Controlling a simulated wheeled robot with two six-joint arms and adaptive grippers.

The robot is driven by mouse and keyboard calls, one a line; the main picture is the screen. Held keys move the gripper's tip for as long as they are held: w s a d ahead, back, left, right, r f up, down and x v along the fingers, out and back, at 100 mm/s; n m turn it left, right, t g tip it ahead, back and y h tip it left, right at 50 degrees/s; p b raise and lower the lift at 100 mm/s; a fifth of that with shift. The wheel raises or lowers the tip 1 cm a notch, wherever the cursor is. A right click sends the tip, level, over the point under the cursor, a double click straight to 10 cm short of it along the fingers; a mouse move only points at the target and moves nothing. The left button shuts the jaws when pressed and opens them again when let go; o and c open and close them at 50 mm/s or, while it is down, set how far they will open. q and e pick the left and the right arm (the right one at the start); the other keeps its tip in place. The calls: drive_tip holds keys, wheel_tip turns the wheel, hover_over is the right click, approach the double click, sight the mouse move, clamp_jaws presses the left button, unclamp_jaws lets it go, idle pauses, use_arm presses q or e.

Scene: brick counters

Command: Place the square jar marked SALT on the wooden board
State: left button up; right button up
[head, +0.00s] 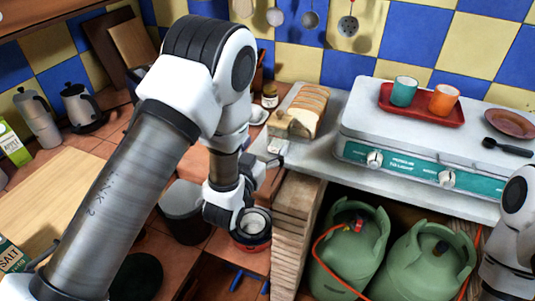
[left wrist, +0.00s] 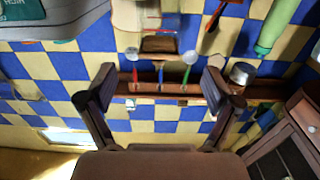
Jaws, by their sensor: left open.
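The jar marked SALT (head: 12,257) stands at the lower left edge of the head view, partly cut off by the frame. A pale wooden board (head: 62,190) lies flat on the tiled counter just beyond it, bare where it shows. My left arm crosses in front of the board's right side. My left gripper is well to the right of the jar and board, near the brick counter's front corner; its fingers are hard to make out there. In the left wrist view my left gripper (left wrist: 158,92) is open, with nothing between its fingers. My right gripper is out of view.
A green-and-white carton (head: 14,146), a moka pot (head: 38,118) and a kettle (head: 80,105) stand beyond the board. Bread (head: 305,108) and a stove (head: 420,115) with a red tray (head: 422,108) are to the right. Green gas cylinders (head: 350,250) stand below.

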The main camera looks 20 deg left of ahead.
sight(276, 131)
use_arm(q)
drive_tip(key=w+b, duration=0.1)
drive_tip(key=w, duration=0.2)
drive_tip(key=shift+w+f+b, duration=0.1)
drive_tip(key=shift+f+b, duration=0.25)
drive_tip(key=w, duration=0.2)
drive_tip(key=w+p, duration=0.1)
drive_tip(key=w, duration=0.1)
drive_tip(key=w+p, duration=0.1)
drive_tip(key=w, duration=0.2)
drive_tip(key=shift+w+d+r, duration=0.1)
drive_tip(key=shift+d+r, duration=0.15)
drive_tip(key=shift+w+f, duration=0.1)
drive_tip(key=c, duration=1.7)
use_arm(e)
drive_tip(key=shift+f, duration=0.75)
